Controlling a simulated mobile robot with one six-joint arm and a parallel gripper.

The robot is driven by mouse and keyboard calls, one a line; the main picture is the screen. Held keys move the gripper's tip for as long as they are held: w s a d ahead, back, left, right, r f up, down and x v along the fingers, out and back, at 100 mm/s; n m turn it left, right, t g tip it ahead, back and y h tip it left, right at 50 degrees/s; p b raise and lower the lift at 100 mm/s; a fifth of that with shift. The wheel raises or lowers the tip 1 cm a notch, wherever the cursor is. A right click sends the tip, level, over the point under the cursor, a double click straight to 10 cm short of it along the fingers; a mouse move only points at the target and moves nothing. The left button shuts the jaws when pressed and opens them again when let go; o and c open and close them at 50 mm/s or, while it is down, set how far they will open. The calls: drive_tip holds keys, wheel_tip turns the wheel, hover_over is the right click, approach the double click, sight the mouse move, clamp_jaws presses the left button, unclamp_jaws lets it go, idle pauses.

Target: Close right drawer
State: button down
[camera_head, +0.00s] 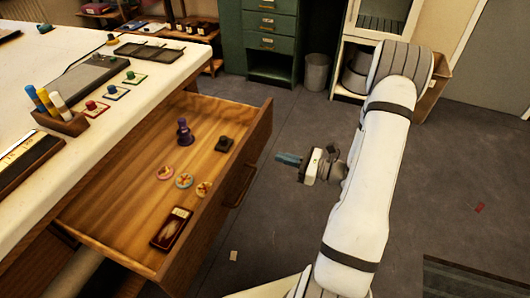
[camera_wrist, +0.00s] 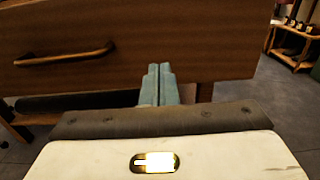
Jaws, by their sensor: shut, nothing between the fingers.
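A wooden drawer (camera_head: 262,122) stands pulled out from the white-topped table in the head view. It holds a purple chess-like piece, a small black item, several round tokens and a dark red box. Its front panel shows in the wrist view (camera_wrist: 215,50), with a curved wooden handle (camera_wrist: 65,56) at the left. My gripper (camera_head: 280,158) is to the right of the drawer front in the head view, apart from it, pointing left toward it. In the wrist view its blue-grey fingers (camera_wrist: 159,72) are together and empty, in front of the panel and right of the handle.
The white tabletop (camera_head: 130,115) carries a pen holder (camera_head: 62,122), stamps and dark trays. A green cabinet (camera_head: 270,40), a grey bin (camera_head: 316,70) and a white shelf unit stand at the back. The grey floor right of the drawer is mostly clear.

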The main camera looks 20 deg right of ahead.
sight(255, 150)
drive_tip(key=x, duration=0.6)
drive_tip(key=shift+w+a, duration=0.15)
drive_tip(key=shift+a, duration=0.05)
